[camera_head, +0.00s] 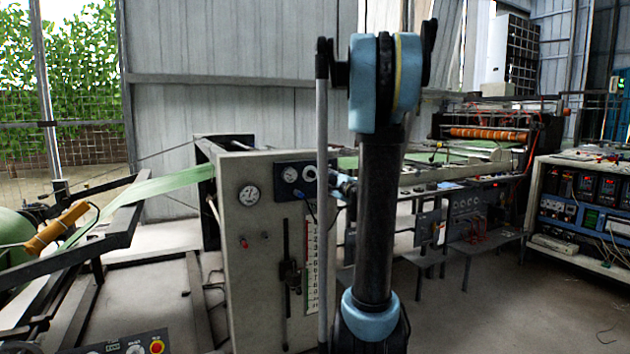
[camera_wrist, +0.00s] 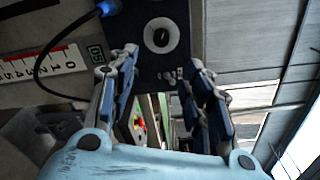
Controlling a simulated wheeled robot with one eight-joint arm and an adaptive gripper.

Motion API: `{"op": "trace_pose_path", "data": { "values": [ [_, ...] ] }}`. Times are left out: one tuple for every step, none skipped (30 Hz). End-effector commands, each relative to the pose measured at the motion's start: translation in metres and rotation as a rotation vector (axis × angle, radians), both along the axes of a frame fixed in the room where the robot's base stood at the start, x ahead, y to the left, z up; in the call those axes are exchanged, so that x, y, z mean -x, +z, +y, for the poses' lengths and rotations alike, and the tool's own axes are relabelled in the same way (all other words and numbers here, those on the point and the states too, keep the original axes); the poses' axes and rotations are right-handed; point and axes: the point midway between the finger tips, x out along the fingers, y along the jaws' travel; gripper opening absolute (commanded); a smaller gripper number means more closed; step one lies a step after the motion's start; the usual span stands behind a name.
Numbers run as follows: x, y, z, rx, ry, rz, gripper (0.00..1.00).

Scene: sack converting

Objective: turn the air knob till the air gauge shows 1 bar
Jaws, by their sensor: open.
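A dark panel (camera_head: 281,186) on the front of the pale machine cabinet holds a small round white-faced gauge (camera_head: 291,174) with a dark knob (camera_head: 309,174) to its right. In the wrist view the gauge (camera_wrist: 162,38) sits at top centre on the dark panel (camera_wrist: 150,12). Its reading is too small to tell. My gripper (camera_wrist: 163,68) is open in front of the panel, its two fingers on either side below the gauge. Small pale bits show between the fingertips; I cannot tell whether they belong to the knob. In the head view my arm hides most of the gripper.
A red-and-white numbered scale (camera_head: 313,262) runs down below the panel. A thin dark cable with a blue plug (camera_wrist: 108,8) hangs close to my left finger in the wrist view.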

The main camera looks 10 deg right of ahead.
Motion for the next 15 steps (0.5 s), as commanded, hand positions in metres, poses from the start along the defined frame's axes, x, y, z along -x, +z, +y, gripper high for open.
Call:
{"op": "trace_pose_path", "data": {
  "values": [
    [0.005,0.000,-0.001,-0.085,-0.004,0.022,0.46],
    [0.008,-0.001,-0.001,-0.142,-0.007,0.037,0.46],
    [0.011,-0.001,-0.002,-0.218,-0.010,0.057,0.46],
    [0.013,-0.001,-0.002,-0.273,-0.011,0.071,0.46],
    [0.016,-0.001,-0.003,-0.324,-0.013,0.084,0.46],
    [0.019,-0.002,-0.003,-0.390,-0.015,0.100,0.46],
    [0.021,-0.002,-0.003,-0.437,-0.016,0.112,0.46],
    [0.023,-0.002,-0.004,-0.478,-0.017,0.123,0.46],
    [0.025,-0.002,-0.004,-0.530,-0.018,0.136,0.46],
    [0.026,-0.002,-0.004,-0.562,-0.020,0.143,0.46],
    [0.027,-0.002,-0.004,-0.591,-0.021,0.151,0.46],
    [0.029,-0.002,-0.004,-0.622,-0.021,0.159,0.46],
    [0.029,-0.002,-0.005,-0.641,-0.022,0.163,0.46],
    [0.030,-0.002,-0.005,-0.655,-0.022,0.167,0.46],
    [0.030,-0.002,-0.005,-0.670,-0.021,0.171,0.46]
  ]
}}
